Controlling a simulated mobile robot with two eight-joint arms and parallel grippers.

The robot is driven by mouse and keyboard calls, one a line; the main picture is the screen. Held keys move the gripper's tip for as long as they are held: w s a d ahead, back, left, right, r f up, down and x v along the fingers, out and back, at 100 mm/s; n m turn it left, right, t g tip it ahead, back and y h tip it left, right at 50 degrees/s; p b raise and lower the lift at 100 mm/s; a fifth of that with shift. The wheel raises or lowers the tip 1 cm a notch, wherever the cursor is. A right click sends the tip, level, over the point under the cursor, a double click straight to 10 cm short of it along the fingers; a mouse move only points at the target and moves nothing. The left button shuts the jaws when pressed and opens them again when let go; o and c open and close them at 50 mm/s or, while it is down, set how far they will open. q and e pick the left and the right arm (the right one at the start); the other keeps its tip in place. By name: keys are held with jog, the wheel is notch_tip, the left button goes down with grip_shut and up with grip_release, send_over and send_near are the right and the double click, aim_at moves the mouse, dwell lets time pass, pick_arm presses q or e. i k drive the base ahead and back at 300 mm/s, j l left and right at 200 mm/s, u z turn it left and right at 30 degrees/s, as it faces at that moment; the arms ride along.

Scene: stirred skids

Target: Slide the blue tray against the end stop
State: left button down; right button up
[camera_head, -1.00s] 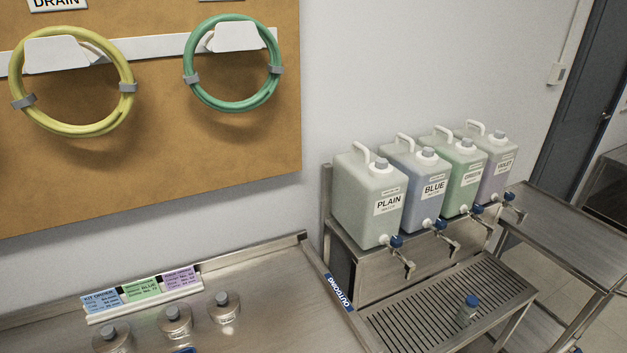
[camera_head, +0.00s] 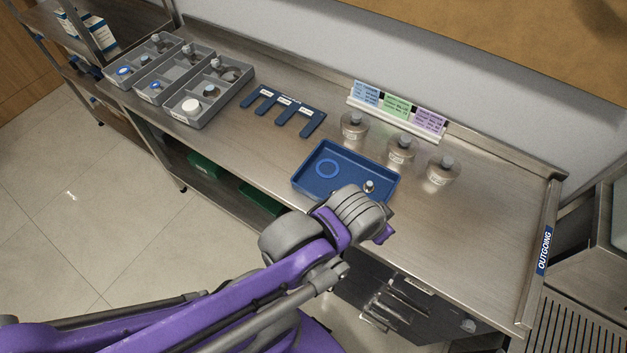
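The blue tray (camera_head: 318,187) lies on the steel bench, near the middle and towards the front edge. The raised strip marked OUTGOING (camera_head: 544,250) at the bench's right end looks like the end stop. A wide stretch of bench separates it from the tray. My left gripper (camera_head: 384,236) is at the tray's near right side, with the grey wrist covering part of the tray's front edge. Its fingers are hidden, and I cannot tell whether it touches the tray. My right gripper is out of view.
Several steel flasks (camera_head: 401,150) stand behind and right of the tray, before coloured cards (camera_head: 397,107). A blue slotted plate (camera_head: 283,110) and grey bins (camera_head: 198,102) are to the left. The bench front right (camera_head: 470,255) is clear.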

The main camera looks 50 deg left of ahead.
aim_at(355, 169)
jog(key=u, duration=1.55)
jog(key=i+j+z, duration=0.15)
jog(key=j+z, duration=0.45)
jog(key=j, duration=0.2)
jog(key=i+j+z, duration=0.1)
jog(key=j+z, duration=0.15)
jog(key=j, duration=0.2)
